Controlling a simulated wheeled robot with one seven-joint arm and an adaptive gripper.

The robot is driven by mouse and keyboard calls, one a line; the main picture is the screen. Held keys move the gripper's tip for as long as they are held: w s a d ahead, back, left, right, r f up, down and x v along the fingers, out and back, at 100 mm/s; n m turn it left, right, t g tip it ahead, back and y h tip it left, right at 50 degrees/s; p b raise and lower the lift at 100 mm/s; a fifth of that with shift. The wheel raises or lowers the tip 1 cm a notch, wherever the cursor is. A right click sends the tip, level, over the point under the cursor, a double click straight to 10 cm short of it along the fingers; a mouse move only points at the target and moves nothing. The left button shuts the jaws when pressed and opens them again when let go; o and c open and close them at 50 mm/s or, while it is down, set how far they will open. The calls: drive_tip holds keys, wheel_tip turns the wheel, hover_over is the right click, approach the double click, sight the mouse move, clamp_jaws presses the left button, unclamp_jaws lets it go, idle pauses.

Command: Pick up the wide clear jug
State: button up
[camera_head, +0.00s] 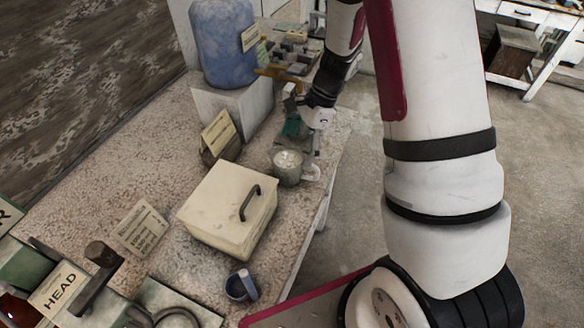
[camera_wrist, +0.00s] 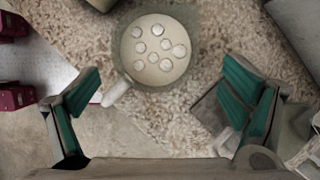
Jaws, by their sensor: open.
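The wide clear jug (camera_head: 287,174) stands upright on the speckled bench near its right edge, in front of my gripper. In the wrist view the jug (camera_wrist: 188,74) is seen from above at the top centre, with several pale round discs inside and a handle (camera_wrist: 117,92) pointing to the lower left. My gripper (camera_head: 303,140) is just behind the jug in the head view. In the wrist view my gripper (camera_wrist: 163,88) is open, with its teal-padded fingers wide apart and nothing between them. The jug sits beyond the fingertips.
A cream box (camera_head: 225,208) with a dark handle is in front of the jug. A blue container (camera_head: 222,50) stands on a pale block (camera_head: 235,108) behind left. A small blue mug (camera_head: 240,287) and a card (camera_head: 142,229) are nearer. The bench's right edge is close to the jug.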

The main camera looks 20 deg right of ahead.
sight(291, 155)
drive_tip(key=x, duration=0.5)
drive_tip(key=shift+s+a+p, duration=0.15)
drive_tip(key=shift+s+p, duration=0.1)
drive_tip(key=shift+p, duration=0.15)
drive_tip(key=shift+c, duration=0.2)
drive_tip(key=c, duration=1.8)
drive_tip(key=shift+o, duration=0.2)
drive_tip(key=shift+r, duration=0.15)
drive_tip(key=shift+r, duration=0.95)
drive_tip(key=shift+s+r+b, duration=0.3)
drive_tip(key=shift+s+r, duration=0.05)
drive_tip(key=shift+r, duration=0.4)
drive_tip(key=s+d, duration=0.2)
drive_tip(key=s, duration=0.5)
drive_tip(key=s+d+r+b, duration=0.1)
drive_tip(key=s+d, duration=0.1)
drive_tip(key=s, duration=0.5)
drive_tip(key=shift+s+d+r, duration=0.2)
drive_tip(key=shift+s+d, duration=0.1)
drive_tip(key=shift+d, duration=0.1)
